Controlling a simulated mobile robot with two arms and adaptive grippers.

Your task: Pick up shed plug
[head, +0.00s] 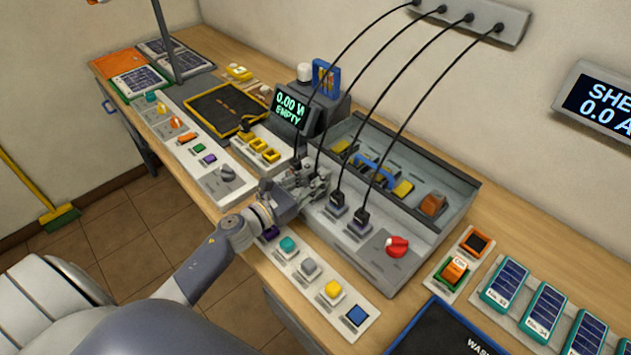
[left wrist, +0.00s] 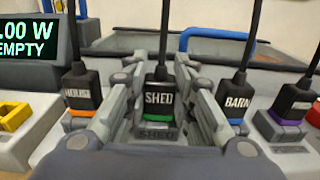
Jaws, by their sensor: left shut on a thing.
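The shed plug (left wrist: 159,98) is a black plug labelled SHED with a green band and a black cord going up. It stands upright between the fingers of my left gripper (left wrist: 158,85), which is shut on it. A SHED label shows at its foot; whether it is still seated cannot be told. In the head view my left gripper (head: 309,180) is at the left end of the plug row, and the fingers hide most of the shed plug. My right gripper is not in view.
The house plug (left wrist: 80,92) stands close on the left and the barn plug (left wrist: 233,97) close on the right. Another plug (head: 361,217) stands beside a red knob (head: 397,246). Cords rise to a wall strip (head: 480,15). A meter (head: 290,108) stands behind.

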